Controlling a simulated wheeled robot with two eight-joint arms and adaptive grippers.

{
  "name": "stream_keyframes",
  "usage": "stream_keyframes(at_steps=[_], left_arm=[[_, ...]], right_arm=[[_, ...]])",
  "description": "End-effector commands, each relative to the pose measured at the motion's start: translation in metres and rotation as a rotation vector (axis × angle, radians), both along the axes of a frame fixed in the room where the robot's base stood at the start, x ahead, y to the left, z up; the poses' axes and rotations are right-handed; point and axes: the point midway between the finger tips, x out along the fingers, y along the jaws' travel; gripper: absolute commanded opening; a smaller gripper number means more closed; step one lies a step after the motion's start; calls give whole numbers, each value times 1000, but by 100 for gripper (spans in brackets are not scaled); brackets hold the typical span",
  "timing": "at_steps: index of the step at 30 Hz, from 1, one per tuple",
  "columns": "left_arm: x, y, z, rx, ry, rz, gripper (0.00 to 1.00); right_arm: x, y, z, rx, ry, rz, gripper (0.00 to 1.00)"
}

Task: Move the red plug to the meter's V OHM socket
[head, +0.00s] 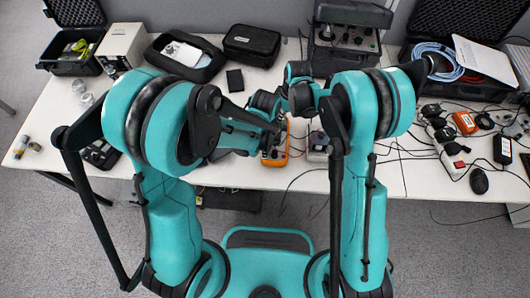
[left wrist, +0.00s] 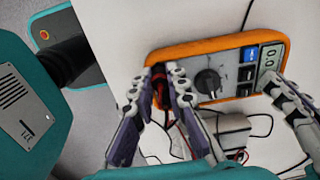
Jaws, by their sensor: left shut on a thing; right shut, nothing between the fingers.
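The orange-rimmed meter (head: 284,150) lies on the white table, partly hidden by my arms in the head view. In the left wrist view the meter (left wrist: 228,49) shows its dark dial and blue and black buttons. My left gripper (left wrist: 163,78) is shut on the red plug (left wrist: 161,88) at the meter's left end. The fingers cover the sockets there, so I cannot tell whether the plug sits in one. My right gripper (left wrist: 278,88) is shut and empty beside the meter's display end.
A pale box (left wrist: 232,125) with cables lies beside the meter. Several cables and adapters and a black mouse (head: 479,181) lie on the right of the table. A black case (head: 251,45) is at the back.

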Motion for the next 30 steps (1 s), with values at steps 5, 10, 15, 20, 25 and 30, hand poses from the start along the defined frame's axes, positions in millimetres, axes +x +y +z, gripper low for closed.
stream_keyframes(at_steps=[5,10,15,20,25,30], left_arm=[[0,0,3,0,1,0,0],[0,0,4,0,1,0,0],[0,0,5,0,0,0,0],[0,0,8,0,0,0,0],[0,0,9,0,0,0,0],[0,0,9,0,0,0,0]], right_arm=[[0,0,0,0,0,0,0],[0,0,0,0,0,0,0],[0,0,0,0,0,0,0],[0,0,0,0,0,0,0],[0,0,0,0,0,0,0],[0,0,0,0,0,0,0]])
